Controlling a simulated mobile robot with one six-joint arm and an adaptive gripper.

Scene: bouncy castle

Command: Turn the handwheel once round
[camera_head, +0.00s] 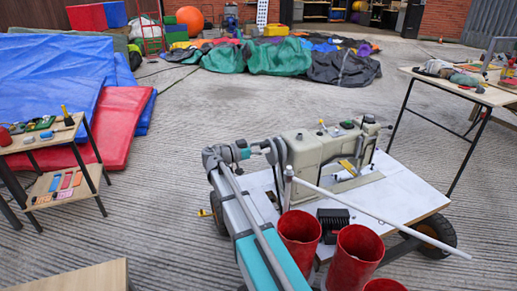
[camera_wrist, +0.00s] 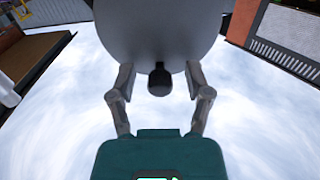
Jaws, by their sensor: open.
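The handwheel (camera_wrist: 158,32) is a large smooth grey disc filling the top of the wrist view. A small dark knob (camera_wrist: 159,82) sticks out near its lower rim. My gripper (camera_wrist: 160,75) is open, with one finger on each side of the knob and a gap on both sides. In the head view my gripper (camera_head: 262,149) is at the left end of a beige sewing machine (camera_head: 312,152), beside the grey wheel (camera_head: 280,160), which shows nearly edge-on and is partly hidden. The knob cannot be made out there.
The machine stands on a white wheeled table (camera_head: 405,195). Red cylindrical containers (camera_head: 299,240) and a dark ribbed block (camera_head: 333,218) are in front of it, with a long pale bar (camera_head: 390,218) crossing above. Side tables stand left (camera_head: 60,185) and right (camera_head: 455,88).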

